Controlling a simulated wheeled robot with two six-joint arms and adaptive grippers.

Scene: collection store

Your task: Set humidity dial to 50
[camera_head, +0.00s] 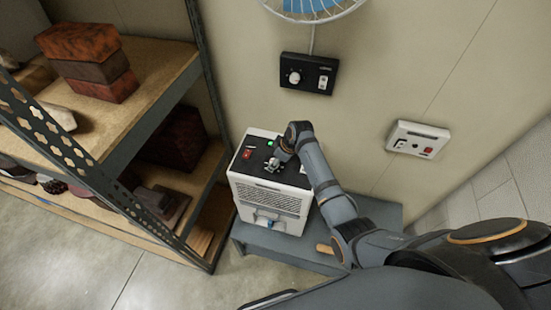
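A white machine (268,196) with a grille and a dark top panel stands on a low grey stand. Its top carries a red switch (247,154) and a lit green light (270,143). My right arm comes in from the right, and its gripper (274,164) is down at the top panel, over the spot where a small light-coloured part shows. The gripper and wrist cover most of this spot, so the dial, its setting and its markings cannot be read. Whether the fingers are closed on it cannot be told. My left gripper is out of view.
A black wall panel (309,74) with a white knob and switch hangs behind the machine. A white box with a red switch (418,139) is on the wall at right. Shelves (150,90) with blocks stand close at left.

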